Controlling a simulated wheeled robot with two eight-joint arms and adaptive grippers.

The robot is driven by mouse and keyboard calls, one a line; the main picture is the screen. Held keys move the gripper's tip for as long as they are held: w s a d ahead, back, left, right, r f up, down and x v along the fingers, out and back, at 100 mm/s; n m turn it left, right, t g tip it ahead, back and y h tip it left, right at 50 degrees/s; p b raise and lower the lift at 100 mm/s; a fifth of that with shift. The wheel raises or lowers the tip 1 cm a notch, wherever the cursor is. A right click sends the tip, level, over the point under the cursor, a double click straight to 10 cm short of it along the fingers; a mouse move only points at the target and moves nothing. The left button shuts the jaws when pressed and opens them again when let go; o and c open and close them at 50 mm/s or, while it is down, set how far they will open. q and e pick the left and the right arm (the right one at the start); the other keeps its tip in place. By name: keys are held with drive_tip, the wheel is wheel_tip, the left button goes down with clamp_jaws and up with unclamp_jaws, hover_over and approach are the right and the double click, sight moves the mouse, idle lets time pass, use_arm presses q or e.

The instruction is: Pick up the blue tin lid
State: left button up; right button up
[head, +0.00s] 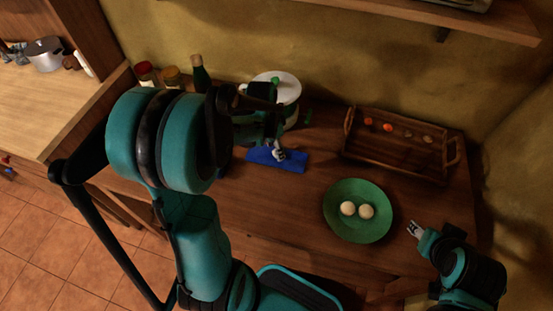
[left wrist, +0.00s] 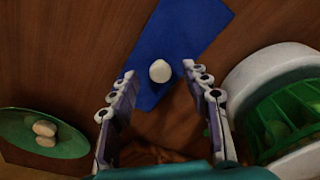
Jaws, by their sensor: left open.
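A flat blue rectangle, the blue tin lid by its colour (head: 262,155), lies on the wooden counter; it also shows in the left wrist view (left wrist: 190,30). A small white rounded thing (left wrist: 160,71) is on it; whether it is a knob or a loose object I cannot tell. My left gripper (head: 279,153) is over the blue piece. In the left wrist view its open fingers (left wrist: 156,78) stand on either side of the white thing, with nothing held. My right gripper (head: 414,230) is right of the green plate, away from the blue piece; its finger state is too small to tell.
A green plate (head: 345,229) with two pale round things is at the right. A wooden tray (head: 390,160) with several small items stands behind it. A white container (left wrist: 245,82) with green inside is close beside my left gripper. Jars (head: 146,73) and a bottle (head: 199,74) stand behind.

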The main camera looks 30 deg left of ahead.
use_arm(q)
drive_tip(key=shift+w+d+f, duration=0.1)
drive_tip(key=shift+w+f, duration=0.1)
drive_tip(key=shift+f, duration=0.9)
drive_tip(key=shift+r, duration=0.1)
clamp_jaws()
drive_tip(key=shift+r, duration=0.15)
